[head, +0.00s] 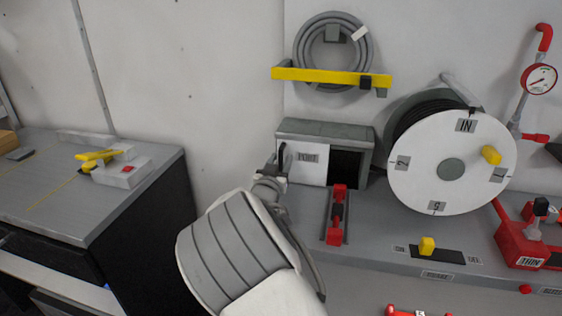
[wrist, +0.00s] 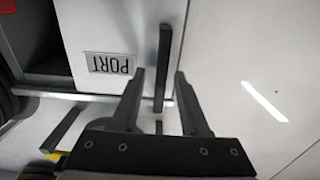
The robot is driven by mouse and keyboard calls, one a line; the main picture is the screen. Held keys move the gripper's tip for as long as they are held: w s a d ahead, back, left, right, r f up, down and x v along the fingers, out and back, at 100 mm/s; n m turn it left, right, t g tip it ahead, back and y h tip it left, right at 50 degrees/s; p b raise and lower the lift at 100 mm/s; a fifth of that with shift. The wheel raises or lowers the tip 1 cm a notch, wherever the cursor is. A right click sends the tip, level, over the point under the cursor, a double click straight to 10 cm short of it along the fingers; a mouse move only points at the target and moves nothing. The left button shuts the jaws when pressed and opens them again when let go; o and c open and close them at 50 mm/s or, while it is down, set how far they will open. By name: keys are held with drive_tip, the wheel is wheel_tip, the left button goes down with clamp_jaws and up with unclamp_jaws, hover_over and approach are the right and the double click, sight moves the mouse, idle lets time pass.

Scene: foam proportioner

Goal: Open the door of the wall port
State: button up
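The wall port (head: 325,131) is a grey box on the wall behind the console. Its white door (head: 313,172), labelled PORT, covers the left part of its front; a dark opening (head: 345,165) shows on the right. In the wrist view the door (wrist: 95,25) and its label appear upside down. A dark upright bar handle (wrist: 164,50) stands at the door's edge. My gripper (wrist: 160,72) is open around the handle, one finger on each side, with visible gaps. In the head view my gripper (head: 272,168) is at the door's left edge, partly hidden by my wrist.
A hose reel (head: 450,135) stands close right of the port. A coiled hose on a yellow bracket (head: 330,76) hangs above. A grey workbench (head: 60,200) is at left, with bare wall between.

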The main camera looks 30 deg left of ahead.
drive_tip(key=p+v, duration=0.1)
drive_tip(key=v, duration=1.6)
drive_tip(key=shift+s+p, duration=0.2)
drive_tip(key=shift+p, duration=0.15)
